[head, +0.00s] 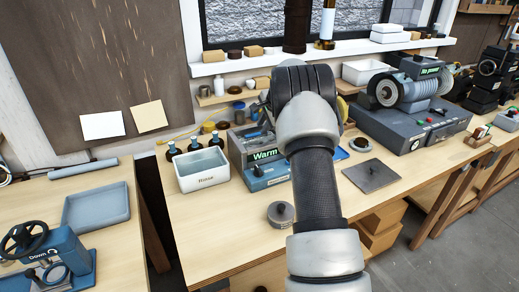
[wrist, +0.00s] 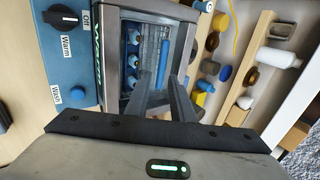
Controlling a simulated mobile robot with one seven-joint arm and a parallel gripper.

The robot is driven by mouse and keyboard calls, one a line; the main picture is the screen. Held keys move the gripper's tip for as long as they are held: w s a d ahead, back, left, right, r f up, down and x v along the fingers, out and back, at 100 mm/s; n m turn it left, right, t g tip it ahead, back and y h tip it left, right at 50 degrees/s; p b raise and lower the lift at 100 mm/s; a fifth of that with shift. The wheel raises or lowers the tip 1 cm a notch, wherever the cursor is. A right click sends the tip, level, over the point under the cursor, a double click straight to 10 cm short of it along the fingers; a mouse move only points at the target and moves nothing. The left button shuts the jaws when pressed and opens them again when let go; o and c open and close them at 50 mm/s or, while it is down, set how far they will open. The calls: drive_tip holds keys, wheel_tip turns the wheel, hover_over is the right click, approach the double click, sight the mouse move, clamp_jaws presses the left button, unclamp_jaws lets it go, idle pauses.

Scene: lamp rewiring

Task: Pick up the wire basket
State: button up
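The wire basket (wrist: 150,43) sits inside the metal tank of the bench cleaner (head: 256,172), which is labelled "Warm". In the wrist view the basket's mesh shows, with a blue bar (wrist: 163,66) along its right side and several blue rounded pieces (wrist: 132,60) at its left. My gripper (wrist: 161,82) is over the tank with its two fingers apart and nothing visible between them. The fingertips overlap the near part of the basket in the picture; I cannot tell whether they touch it. In the head view my arm hides the gripper and most of the basket.
A white rinse tub (head: 203,170) stands left of the cleaner, with several dark bottles behind it. A dark flat plate (head: 371,175) and a round metal tin (head: 281,214) lie on the bench. A grey motor machine (head: 410,110) stands at right. Small shelf items (wrist: 240,60) line the wall.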

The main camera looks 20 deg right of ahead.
sight(258, 133)
drive_tip(key=shift+p+x, duration=0.6)
drive_tip(key=shift+x, duration=2.65)
drive_tip(key=shift+w+r, duration=0.15)
clamp_jaws()
